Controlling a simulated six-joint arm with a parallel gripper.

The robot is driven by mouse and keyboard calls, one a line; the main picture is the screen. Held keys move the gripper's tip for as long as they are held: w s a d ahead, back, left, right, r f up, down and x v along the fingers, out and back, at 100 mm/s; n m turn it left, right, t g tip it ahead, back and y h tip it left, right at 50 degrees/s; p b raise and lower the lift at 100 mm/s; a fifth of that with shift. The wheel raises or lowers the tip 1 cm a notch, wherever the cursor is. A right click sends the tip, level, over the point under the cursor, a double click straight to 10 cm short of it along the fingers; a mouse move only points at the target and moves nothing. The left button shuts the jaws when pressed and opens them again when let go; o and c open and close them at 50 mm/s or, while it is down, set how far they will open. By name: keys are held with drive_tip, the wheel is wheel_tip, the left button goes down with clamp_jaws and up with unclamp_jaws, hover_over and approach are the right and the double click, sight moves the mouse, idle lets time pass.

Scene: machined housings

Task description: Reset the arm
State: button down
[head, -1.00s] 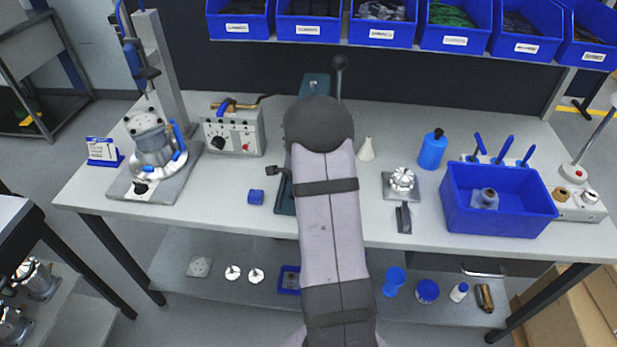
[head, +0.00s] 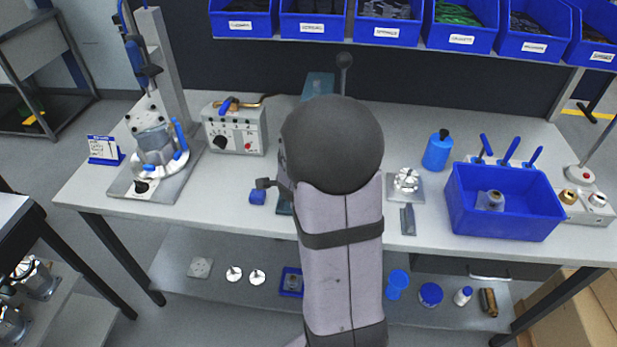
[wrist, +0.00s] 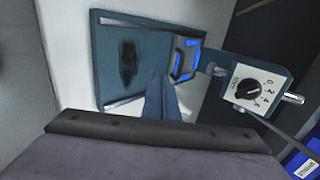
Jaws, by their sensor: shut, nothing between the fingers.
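My arm rises up the middle of the head view, its dark rounded joint towards the back of the bench; it hides my gripper there. In the wrist view my gripper (wrist: 160,88) shows as a narrow blue-grey wedge, its fingers together with nothing between them. Beyond it is a teal plate (wrist: 190,58) with a dark oblong patch. I cannot tell the distance between the fingertips and the plate. In the head view the upper end of a teal fixture (head: 318,86) shows behind my arm.
A press fixture (head: 160,150) and control box (head: 236,128) stand left on the bench (head: 225,180). Right are a metal part on a plate (head: 406,182), a blue bottle (head: 437,152) and a blue bin (head: 500,222). Blue bins (head: 384,30) hang above. A dial unit (wrist: 250,88) is right of my gripper.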

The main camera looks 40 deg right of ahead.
drive_tip(key=shift+v, duration=1.15)
drive_tip(key=shift+a+f+n, duration=0.2)
drive_tip(key=shift+n, duration=0.4)
drive_tip(key=a+f+n+y, duration=0.1)
drive_tip(key=a+n, duration=0.1)
drive_tip(key=s+a+f+n+y, duration=0.1)
drive_tip(key=a+f+n+y, duration=0.1)
drive_tip(key=a+n, duration=0.1)
drive_tip(key=a+f+n+g+y, duration=0.1)
drive_tip(key=a+n, duration=0.1)
drive_tip(key=a, duration=0.1)
drive_tip(key=shift+s+f+n, duration=0.25)
drive_tip(key=shift+s+n, duration=0.05)
drive_tip(key=s+a+f+n+g+y, duration=0.1)
drive_tip(key=s+a+n+g+y, duration=0.15)
drive_tip(key=s+a+n, duration=0.45)
drive_tip(key=s+a+n+g+y, duration=0.1)
drive_tip(key=s+a+n+g, duration=0.3)
drive_tip(key=s+n, duration=0.45)
drive_tip(key=a+r+n, duration=0.3)
drive_tip(key=a, duration=0.2)
wheel_tip(320, 180, down, 11)
drive_tip(key=b, duration=1)
drive_tip(key=shift+t+h, duration=0.45)
drive_tip(key=shift+d+r, duration=0.1)
